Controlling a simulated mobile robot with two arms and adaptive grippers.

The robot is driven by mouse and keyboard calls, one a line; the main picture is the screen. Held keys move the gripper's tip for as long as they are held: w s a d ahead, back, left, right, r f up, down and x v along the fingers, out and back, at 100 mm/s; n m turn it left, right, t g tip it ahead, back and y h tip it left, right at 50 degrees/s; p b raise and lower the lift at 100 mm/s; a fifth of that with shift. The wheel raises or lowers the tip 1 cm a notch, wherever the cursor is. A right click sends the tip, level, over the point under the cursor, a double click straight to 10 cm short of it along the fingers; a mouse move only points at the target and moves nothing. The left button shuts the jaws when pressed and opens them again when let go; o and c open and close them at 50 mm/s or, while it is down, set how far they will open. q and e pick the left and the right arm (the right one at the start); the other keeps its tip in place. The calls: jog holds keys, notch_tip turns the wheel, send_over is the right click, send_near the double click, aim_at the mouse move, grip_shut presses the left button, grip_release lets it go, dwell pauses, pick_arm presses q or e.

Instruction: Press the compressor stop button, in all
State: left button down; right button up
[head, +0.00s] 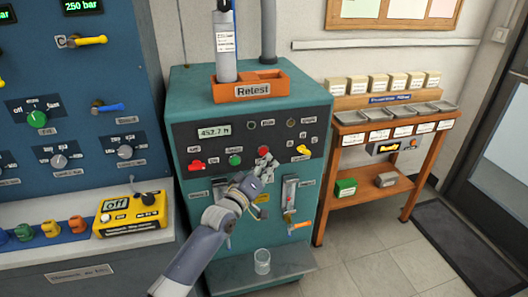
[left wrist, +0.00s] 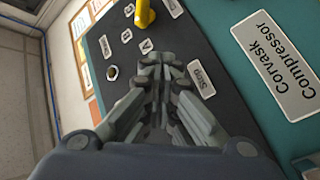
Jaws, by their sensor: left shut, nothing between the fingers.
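The teal compressor (head: 252,116) stands in the middle of the head view with a dark control panel (head: 290,133). A red button (head: 263,151) sits on the panel right of a green button (head: 235,160). My left gripper (head: 267,166) is shut and empty, its fingertips at or just below that red button; I cannot tell whether they touch it. In the left wrist view the shut fingertips (left wrist: 162,68) point at the panel, beside a label reading "Stop" (left wrist: 201,79). The button itself is hidden there behind the fingers. My right gripper is out of view.
A red switch (head: 196,165) and a yellow lever (head: 302,150) flank the buttons; the lever also shows in the left wrist view (left wrist: 145,14). A glass (head: 262,261) stands on the lower shelf.

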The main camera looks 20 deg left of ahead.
pick_arm(q)
jog(key=s+d+p, duration=0.1)
jog(key=s+p, duration=0.1)
jog(key=s+d+p, duration=0.1)
jog(key=s, duration=0.1)
jog(key=shift+d+r, duration=0.1)
jog(key=shift+d, duration=0.25)
dwell(0.5)
